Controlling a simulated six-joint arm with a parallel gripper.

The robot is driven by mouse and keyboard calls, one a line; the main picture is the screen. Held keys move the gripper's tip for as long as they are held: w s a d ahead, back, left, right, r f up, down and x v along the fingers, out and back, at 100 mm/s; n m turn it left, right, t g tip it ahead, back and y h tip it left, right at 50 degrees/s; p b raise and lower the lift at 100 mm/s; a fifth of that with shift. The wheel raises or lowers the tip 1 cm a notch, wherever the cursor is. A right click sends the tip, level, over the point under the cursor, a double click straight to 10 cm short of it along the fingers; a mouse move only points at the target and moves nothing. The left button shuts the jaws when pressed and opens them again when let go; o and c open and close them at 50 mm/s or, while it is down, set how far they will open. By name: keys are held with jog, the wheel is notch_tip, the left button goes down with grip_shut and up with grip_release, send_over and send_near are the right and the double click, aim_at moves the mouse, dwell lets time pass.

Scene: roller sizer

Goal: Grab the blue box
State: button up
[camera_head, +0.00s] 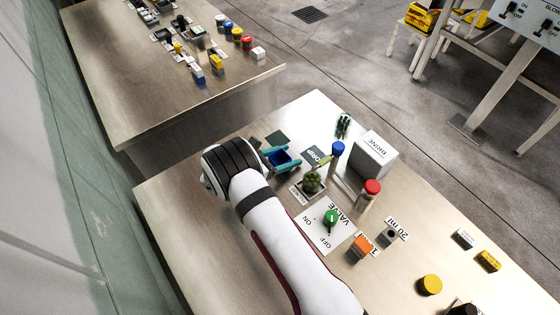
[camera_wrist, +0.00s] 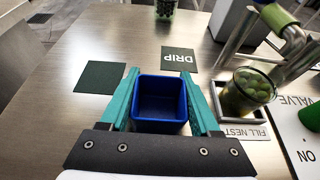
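The blue box (camera_wrist: 160,100) is a small, open-topped, empty-looking box. In the wrist view it sits between the two teal fingers of my gripper (camera_wrist: 158,78), and the fingers lie close against its left and right sides with no clear gap. In the head view the blue box (camera_head: 283,157) shows between the teal fingers of my gripper (camera_head: 281,157), near the left part of the nearer table. Its underside is hidden, so I cannot tell whether it touches the table.
A dark square (camera_wrist: 100,77) and a DRIP card (camera_wrist: 180,59) lie beyond the box. A jar of green balls (camera_wrist: 246,90) stands close on the right. A blue-topped post (camera_head: 337,150), a BRINE box (camera_head: 374,155) and a green valve knob (camera_head: 330,217) stand further right.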

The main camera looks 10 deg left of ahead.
jog(key=c, duration=0.8)
